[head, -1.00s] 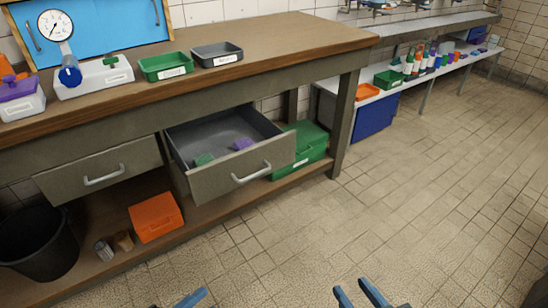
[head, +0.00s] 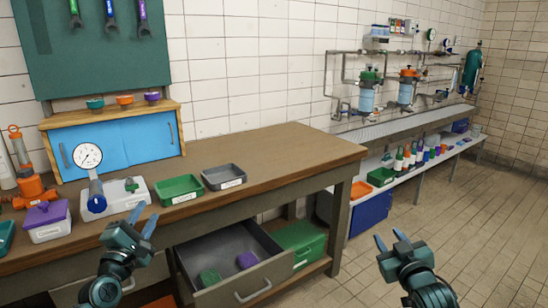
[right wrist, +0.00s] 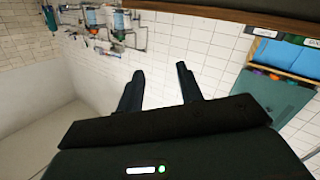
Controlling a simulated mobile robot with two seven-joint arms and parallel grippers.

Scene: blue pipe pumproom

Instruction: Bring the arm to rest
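My left gripper (head: 143,222) is open and empty in the head view. It is raised in front of the workbench, near the white gauge unit and above the left drawer front. My right gripper (head: 392,240) is open and empty over the floor, to the right of the open drawer. Its two dark fingers (right wrist: 158,88) stand apart in the right wrist view with nothing between them. Both arms are held up with the fingers pointing away from me.
The open drawer (head: 262,279) juts from the workbench (head: 280,150) and holds a green and a purple item. A green tray (head: 179,190) and a grey tray (head: 223,177) stand on top. The tiled floor (head: 440,225) at right is clear.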

